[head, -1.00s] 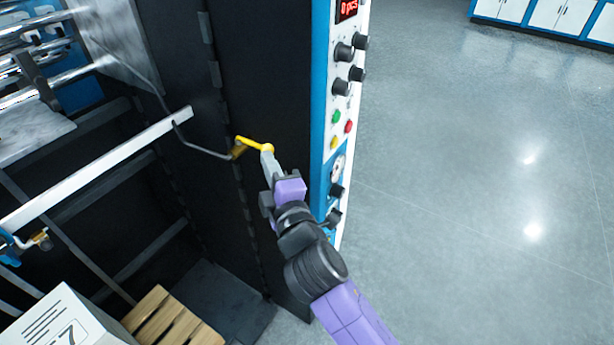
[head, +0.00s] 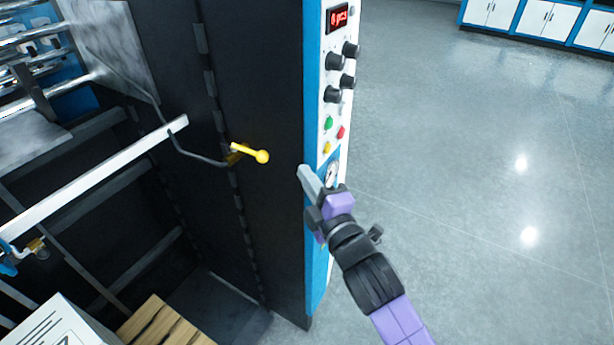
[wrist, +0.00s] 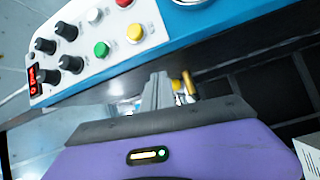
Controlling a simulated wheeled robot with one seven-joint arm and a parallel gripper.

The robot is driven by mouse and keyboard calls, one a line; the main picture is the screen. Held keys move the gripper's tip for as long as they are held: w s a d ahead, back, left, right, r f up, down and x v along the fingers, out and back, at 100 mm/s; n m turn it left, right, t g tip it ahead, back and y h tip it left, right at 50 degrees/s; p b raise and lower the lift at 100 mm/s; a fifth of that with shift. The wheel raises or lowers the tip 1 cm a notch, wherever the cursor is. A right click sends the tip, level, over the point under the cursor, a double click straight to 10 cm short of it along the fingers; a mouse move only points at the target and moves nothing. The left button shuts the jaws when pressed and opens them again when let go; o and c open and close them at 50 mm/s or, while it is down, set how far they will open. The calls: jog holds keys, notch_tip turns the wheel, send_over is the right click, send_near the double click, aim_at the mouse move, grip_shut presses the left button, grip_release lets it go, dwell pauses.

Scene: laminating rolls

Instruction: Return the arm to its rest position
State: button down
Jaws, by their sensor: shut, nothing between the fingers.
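My gripper (head: 304,172) is shut and empty. In the head view it is in front of the edge of the machine's control panel, to the right of a yellow lever (head: 249,153) and apart from it. My purple and black arm (head: 365,265) reaches up from the bottom right. In the wrist view the shut fingers (wrist: 157,86) point toward the machine, with the yellow lever (wrist: 187,82) just to their right, partly hidden.
The control panel (head: 336,110) has dark knobs, coloured buttons and a red display. The machine's open bay holds a white rail (head: 100,173), a wooden pallet (head: 165,325) and a white box (head: 58,325). Open floor (head: 470,200) lies to the right.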

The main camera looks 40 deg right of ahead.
dwell(0.5)
jog(key=s+a+f+m+g+y+b, duration=0.1)
jog(key=s+a+f+m, duration=0.3)
jog(key=s, duration=0.7)
jog(key=s+a+f+m+g+y+b, duration=0.1)
jog(key=s+a+f+m+y+b, duration=0.1)
jog(key=s, duration=1)
jog(key=s+a+f+m+g+y+b, duration=0.1)
jog(key=s+a+f+m+b, duration=0.2)
jog(key=s+a+f+m, duration=0.3)
jog(key=s+f+m, duration=0.1)
jog(key=s, duration=0.4)
jog(key=shift+s+f+y, duration=0.35)
jog(key=shift+s+y, duration=0.05)
